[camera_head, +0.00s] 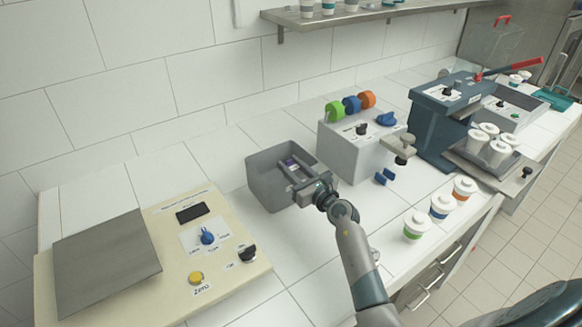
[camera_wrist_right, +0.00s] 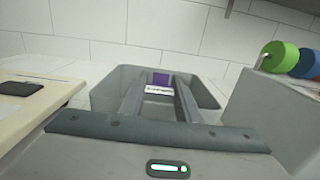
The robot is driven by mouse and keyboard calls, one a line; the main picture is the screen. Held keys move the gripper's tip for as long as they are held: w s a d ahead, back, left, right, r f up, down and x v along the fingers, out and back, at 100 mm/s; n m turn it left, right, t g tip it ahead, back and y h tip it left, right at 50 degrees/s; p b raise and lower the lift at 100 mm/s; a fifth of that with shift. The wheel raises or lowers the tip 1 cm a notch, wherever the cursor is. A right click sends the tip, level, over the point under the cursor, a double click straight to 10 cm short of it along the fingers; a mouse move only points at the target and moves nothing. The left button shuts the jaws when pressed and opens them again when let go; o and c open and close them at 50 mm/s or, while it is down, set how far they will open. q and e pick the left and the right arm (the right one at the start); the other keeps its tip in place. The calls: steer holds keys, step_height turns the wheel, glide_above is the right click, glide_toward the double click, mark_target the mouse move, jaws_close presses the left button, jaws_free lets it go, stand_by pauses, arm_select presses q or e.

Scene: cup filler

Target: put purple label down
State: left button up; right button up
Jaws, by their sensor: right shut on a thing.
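The purple label (camera_wrist_right: 160,84) is a small purple and white piece between the fingertips of my right gripper in the right wrist view. My right gripper (camera_head: 292,167) is shut on it over the grey bin (camera_head: 267,193). The bin is open at the top, and its walls also show around the fingers in the right wrist view (camera_wrist_right: 106,96). In the head view the label (camera_head: 291,163) shows only as a small patch. I cannot tell whether it touches the bin's floor. My left gripper is not in view.
A cream scale with a metal plate (camera_head: 105,262) stands left of the bin. A grey machine with green, blue and orange rolls (camera_head: 352,104) stands close on its right. Several lidded cups (camera_head: 440,207) line the counter's front edge.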

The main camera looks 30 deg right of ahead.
steer(key=o, duration=0.9)
steer(key=shift+s+a+f, duration=0.1)
steer(key=shift+s+f, duration=0.05)
steer(key=shift+f, duration=0.45)
steer(key=shift+o, duration=0.5)
steer(key=shift+f, duration=0.15)
steer(key=shift+r+p, duration=0.35)
steer(key=shift+r, duration=0.1)
steer(key=s+d+r+b, duration=0.1)
steer(key=s+d, duration=0.1)
steer(key=s, duration=0.9)
steer(key=shift+s+b, duration=0.3)
steer(key=shift+b, duration=0.1)
steer(key=shift+s, duration=0.1)
